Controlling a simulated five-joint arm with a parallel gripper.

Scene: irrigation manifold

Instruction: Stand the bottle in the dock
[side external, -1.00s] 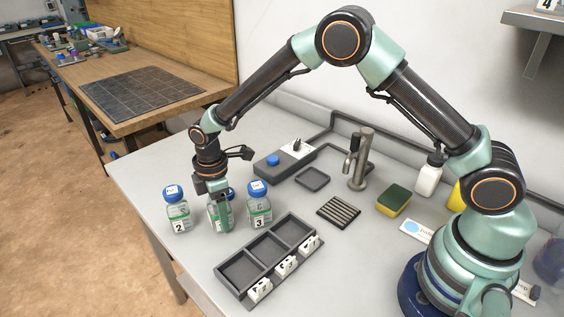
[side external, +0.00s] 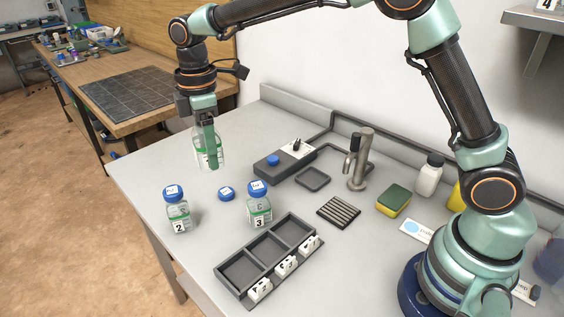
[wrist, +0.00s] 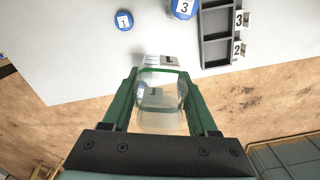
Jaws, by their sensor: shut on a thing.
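My gripper (side external: 209,135) is shut on a clear, uncapped bottle (side external: 217,152) with a green band and holds it roughly upright, raised above the table's far left part. In the wrist view the bottle (wrist: 160,105) sits between the two green fingers. A blue cap (side external: 226,194) lies on the table between bottle 2 (side external: 178,212) and bottle 3 (side external: 258,208); in the wrist view this cap (wrist: 123,19) is marked 1. A dark three-compartment tray (side external: 235,290) with number cards stands at front with empty compartments. I cannot tell for sure which holder is the dock.
A grey box with a blue button (side external: 273,161) stands behind, beside a small dark square tray (side external: 313,179). A metal tap (side external: 360,165), a ribbed dark pad (side external: 339,211), a sponge (side external: 394,201) and a white bottle (side external: 429,175) are to the right. The table's left edge is near.

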